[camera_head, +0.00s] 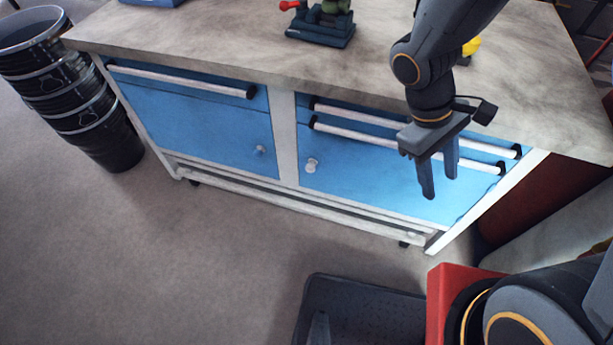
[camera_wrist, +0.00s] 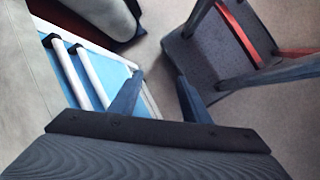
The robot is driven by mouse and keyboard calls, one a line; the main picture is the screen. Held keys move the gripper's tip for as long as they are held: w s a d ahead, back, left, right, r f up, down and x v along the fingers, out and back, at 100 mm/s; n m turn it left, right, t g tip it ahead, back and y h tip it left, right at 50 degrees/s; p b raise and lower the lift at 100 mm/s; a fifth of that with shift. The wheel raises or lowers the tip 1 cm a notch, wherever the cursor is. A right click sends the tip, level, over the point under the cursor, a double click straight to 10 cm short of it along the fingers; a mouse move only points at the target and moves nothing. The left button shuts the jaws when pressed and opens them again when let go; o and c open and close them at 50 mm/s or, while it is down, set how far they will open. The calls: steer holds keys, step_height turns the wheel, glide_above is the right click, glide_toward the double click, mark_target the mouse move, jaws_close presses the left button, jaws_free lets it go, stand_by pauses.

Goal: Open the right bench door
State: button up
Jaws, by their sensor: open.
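The right bench door (camera_head: 365,183) is the blue panel low on the right half of the workbench in the head view. It looks shut, with a pale round knob (camera_head: 311,165) at its upper left. My gripper (camera_head: 439,184) is open and empty, fingers pointing down, in front of the right part of this door. It is well to the right of the knob. In the wrist view my gripper's open fingers (camera_wrist: 160,77) have nothing between them, and the bench's blue front (camera_wrist: 108,70) lies to their left. The knob cannot be made out there.
Two drawers with long white handles (camera_head: 410,145) sit above the door. The left door (camera_head: 205,130) with its own knob looks shut. A vise (camera_head: 321,22) stands on the worktop (camera_head: 230,50). Black buckets (camera_head: 75,100) are stacked at left.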

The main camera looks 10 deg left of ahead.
steer(key=w+a+f+n+t+h+b, duration=0.2)
steer(key=w+f+n+b, duration=0.1)
steer(key=f+n, duration=0.2)
steer(key=w+a+f+n+t+h+b, duration=0.2)
steer(key=w+a+f+n+b, duration=0.15)
steer(key=f, duration=0.25)
steer(key=n+t+y+b, duration=0.8)
steer(key=n+t+b, duration=0.25)
steer(key=n, duration=0.65)
glide_toward(309, 169)
steer(key=p+x, duration=0.1)
steer(key=x, duration=0.8)
steer(key=shift+w+d+f+b, duration=0.1)
steer(key=shift+b, duration=0.3)
jaws_close()
